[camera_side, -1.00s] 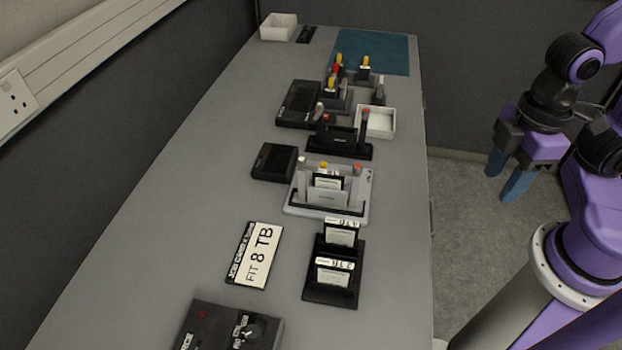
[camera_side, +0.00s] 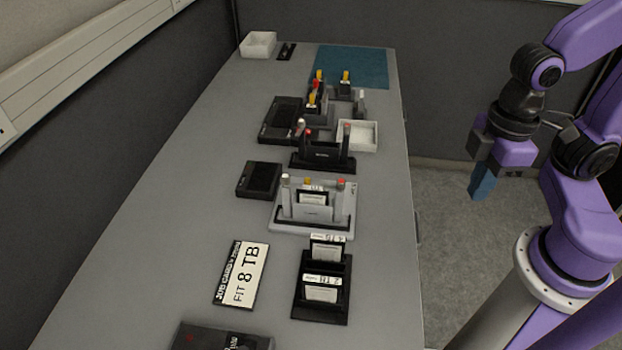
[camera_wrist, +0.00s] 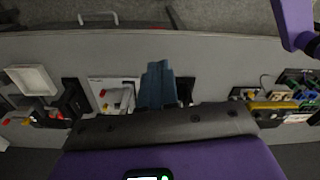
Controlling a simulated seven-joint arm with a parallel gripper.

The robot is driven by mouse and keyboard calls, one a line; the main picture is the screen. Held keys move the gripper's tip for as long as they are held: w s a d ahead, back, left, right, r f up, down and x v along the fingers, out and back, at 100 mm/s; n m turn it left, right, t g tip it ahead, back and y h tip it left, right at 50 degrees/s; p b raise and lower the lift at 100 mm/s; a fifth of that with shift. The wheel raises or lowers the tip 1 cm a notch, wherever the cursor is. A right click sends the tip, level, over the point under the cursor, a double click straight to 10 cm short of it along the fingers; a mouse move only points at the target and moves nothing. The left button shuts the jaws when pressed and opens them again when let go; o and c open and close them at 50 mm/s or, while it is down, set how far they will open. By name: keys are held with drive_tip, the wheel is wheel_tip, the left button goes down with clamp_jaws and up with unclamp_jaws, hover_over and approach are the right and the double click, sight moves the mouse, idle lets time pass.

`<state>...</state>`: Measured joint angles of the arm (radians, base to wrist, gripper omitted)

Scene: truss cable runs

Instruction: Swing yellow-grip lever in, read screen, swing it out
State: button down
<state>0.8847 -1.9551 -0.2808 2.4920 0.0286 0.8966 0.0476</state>
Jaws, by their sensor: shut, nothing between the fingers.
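Several yellow-grip levers show in the side view. One yellow grip (camera_side: 307,181) is on the light grey dock (camera_side: 330,224), between a pale-topped post and a red-topped one. Others (camera_side: 345,75) stand on small dark units at the far end; I cannot tell which the task means. Two flat black boxes, one near (camera_side: 258,180) and one farther (camera_side: 270,128), may carry the screen; no reading is legible. My gripper (camera_side: 478,187) is shut and empty, off the bench's right edge above the floor. Its blue fingers (camera_wrist: 157,85) are together in the wrist view.
A black dock (camera_side: 322,158) with red-tipped posts stands behind the grey one. A white tray (camera_side: 357,136) sits beside it. A black card holder (camera_side: 322,285) and a sign reading "FIT 8 TB" (camera_side: 242,274) are nearer. A blue mat (camera_side: 352,67) lies at the far end.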

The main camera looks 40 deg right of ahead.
drive_tip(key=w+a+f+m+y, duration=0.2)
drive_tip(key=w+a+m, duration=0.1)
drive_tip(key=w+m, duration=0.6)
drive_tip(key=w+a+f+m+y, duration=0.1)
drive_tip(key=w+a+f+m, duration=0.2)
drive_tip(key=w+m, duration=0.6)
drive_tip(key=w+d+f+m+t, duration=0.1)
drive_tip(key=w+d+f+m, duration=0.2)
drive_tip(key=w+m, duration=0.3)
drive_tip(key=w+d+f+m+t, duration=0.1)
drive_tip(key=w+d+f+m, duration=0.2)
drive_tip(key=m, duration=0.9)
drive_tip(key=w+d, duration=0.1)
drive_tip(key=w, duration=0.1)
drive_tip(key=shift+w+m+t, duration=0.3)
drive_tip(key=shift+w+m, duration=0.05)
drive_tip(key=shift+m, duration=0.05)
drive_tip(key=shift+a, duration=0.1)
drive_tip(key=x, duration=1)
drive_tip(key=shift+a, duration=0.1)
drive_tip(key=shift+w+a, duration=0.55)
drive_tip(key=shift+a, duration=0.25)
drive_tip(key=shift+w+a, duration=0.55)
drive_tip(key=shift+a, duration=0.2)
